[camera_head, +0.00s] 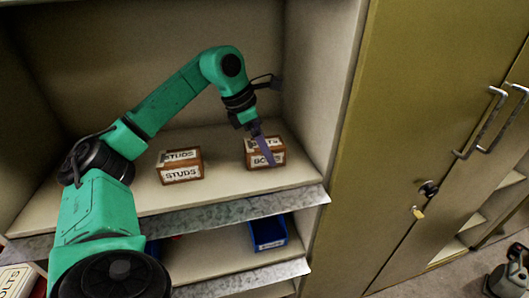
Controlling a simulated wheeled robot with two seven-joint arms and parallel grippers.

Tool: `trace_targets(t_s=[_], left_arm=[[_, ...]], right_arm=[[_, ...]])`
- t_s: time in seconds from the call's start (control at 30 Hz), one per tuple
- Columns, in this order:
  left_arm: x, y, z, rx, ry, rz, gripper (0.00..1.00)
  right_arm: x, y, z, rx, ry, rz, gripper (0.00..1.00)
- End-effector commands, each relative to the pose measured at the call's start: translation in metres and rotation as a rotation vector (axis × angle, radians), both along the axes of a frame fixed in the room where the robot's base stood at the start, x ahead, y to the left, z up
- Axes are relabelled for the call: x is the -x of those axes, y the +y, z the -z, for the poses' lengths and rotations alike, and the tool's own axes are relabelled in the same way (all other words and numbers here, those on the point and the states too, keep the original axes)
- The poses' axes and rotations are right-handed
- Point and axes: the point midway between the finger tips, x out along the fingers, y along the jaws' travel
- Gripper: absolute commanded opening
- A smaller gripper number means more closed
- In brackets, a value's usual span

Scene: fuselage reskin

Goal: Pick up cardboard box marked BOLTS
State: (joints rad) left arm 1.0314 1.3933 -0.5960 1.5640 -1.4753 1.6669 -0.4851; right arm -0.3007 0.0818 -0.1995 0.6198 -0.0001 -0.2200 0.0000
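A small brown cardboard box marked BOLTS (278,156) sits on the upper shelf, toward its right side. Its label is partly covered by my gripper. My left arm reaches in from the lower left, and its gripper (265,150) points down at this box. One grey-purple finger crosses the front of the box; the other finger cannot be made out. Whether the finger touches the box, and how wide the gripper is, cannot be told. My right gripper is not in view.
A similar box marked STUDS (181,174) stands left on the same shelf (225,190). A blue bin (268,232) is on the shelf below. A partly visible box lettered "OLTS" (15,282) is at the lower left.

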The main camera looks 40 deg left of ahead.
Motion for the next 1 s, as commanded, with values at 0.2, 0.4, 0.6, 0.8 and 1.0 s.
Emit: trace_targets(t_s=[0.2, 0.4, 0.6, 0.8, 1.0], left_arm=[[0.0, 0.0, 0.001, 0.0, 0.0, 0.0, 1.0], [0.0, 0.0, 0.001, 0.0, 0.0, 0.0, 0.62], [0.0, 0.0, 0.001, 0.0, 0.0, 0.0, 0.0], [0.0, 0.0, 0.0, 0.001, -0.003, 0.0, 0.0], [-0.001, 0.0, -0.01, 0.003, -0.006, 0.001, 0.0]], right_arm=[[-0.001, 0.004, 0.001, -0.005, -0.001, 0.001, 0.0], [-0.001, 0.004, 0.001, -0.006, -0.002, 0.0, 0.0], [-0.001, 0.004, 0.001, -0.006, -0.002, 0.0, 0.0], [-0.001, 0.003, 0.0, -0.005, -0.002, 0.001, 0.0], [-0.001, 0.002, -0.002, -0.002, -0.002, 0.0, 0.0]])
